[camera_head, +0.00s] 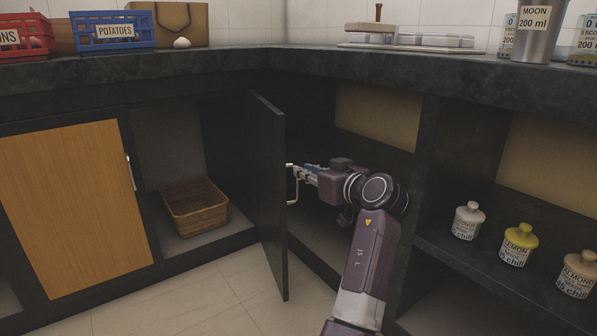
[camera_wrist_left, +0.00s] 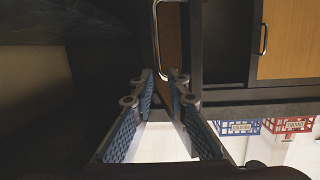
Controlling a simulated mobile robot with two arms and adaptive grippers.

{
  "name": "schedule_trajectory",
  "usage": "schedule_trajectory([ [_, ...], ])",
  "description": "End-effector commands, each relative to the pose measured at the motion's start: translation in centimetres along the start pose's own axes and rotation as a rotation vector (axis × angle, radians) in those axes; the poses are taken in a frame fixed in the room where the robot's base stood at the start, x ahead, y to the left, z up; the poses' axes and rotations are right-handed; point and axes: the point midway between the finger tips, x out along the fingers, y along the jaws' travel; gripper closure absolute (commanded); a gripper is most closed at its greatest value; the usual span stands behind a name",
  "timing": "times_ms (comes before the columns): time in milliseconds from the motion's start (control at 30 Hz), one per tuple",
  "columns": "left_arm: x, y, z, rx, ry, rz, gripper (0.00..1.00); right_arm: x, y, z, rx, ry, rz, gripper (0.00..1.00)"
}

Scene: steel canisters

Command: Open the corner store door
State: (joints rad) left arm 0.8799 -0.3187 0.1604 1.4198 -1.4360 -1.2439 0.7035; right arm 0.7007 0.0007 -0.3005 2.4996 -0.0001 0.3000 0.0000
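The dark corner store door (camera_head: 268,190) stands swung out from the corner cabinet, roughly at the middle of the head view. Its pale metal handle (camera_head: 292,185) is on the face turned to the right; the handle (camera_wrist_left: 156,35) also shows at the top of the left wrist view. My left gripper (camera_head: 300,172) is at the handle, reaching in from the right. In the wrist view its two blue-padded fingers (camera_wrist_left: 160,78) are apart, with the handle's end at the gap between their tips. Whether they touch it I cannot tell. My right gripper is not in view.
Left of the door is an open compartment with a wicker basket (camera_head: 194,206) and a closed wooden door (camera_head: 75,208). Open shelves with lidded jars (camera_head: 519,244) are at the right. The counter (camera_head: 420,72) above holds crates and canisters. The floor (camera_head: 200,300) in front is clear.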

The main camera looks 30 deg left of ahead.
Motion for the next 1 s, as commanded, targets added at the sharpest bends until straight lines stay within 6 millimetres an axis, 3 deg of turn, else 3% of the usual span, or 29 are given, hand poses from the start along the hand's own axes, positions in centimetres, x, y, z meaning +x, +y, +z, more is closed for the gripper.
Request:
schedule_trajectory([
  [333,-1.6,1.4,0.6,0.002,-0.005,0.001,0.86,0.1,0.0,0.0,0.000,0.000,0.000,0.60],
  [1000,-1.9,1.6,1.1,0.007,-0.011,0.004,0.86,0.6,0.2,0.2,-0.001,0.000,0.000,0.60],
])
